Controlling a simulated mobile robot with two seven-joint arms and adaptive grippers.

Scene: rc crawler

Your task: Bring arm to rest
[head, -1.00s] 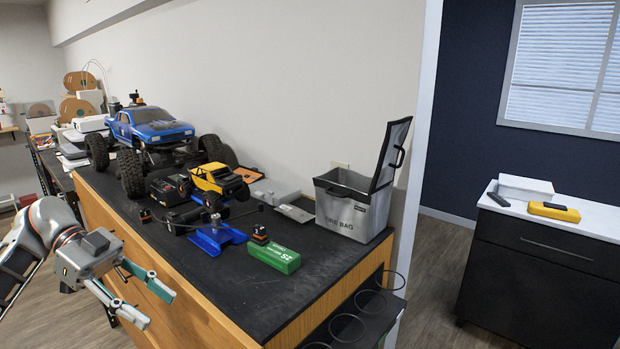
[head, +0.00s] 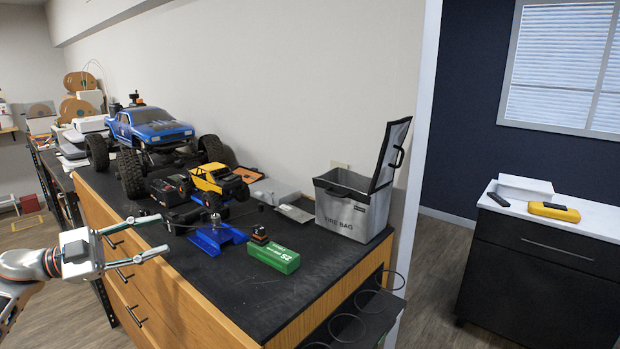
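My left gripper (head: 163,234) reaches in from the left, in front of the wooden bench's drawer side. Its two fingers point right and are spread apart with nothing between them. In the picture the fingertips lie close to the bench's front edge; I cannot tell how near they are in depth. My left arm (head: 20,268) runs out of the picture at the lower left. My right gripper is not in view.
The bench's black top (head: 225,295) bears a blue truck (head: 155,125), a small yellow crawler (head: 216,180), a blue stand (head: 217,238), a green box (head: 273,256) and an open grey fire bag (head: 345,205). Wire rings (head: 348,327) stick out at its near end.

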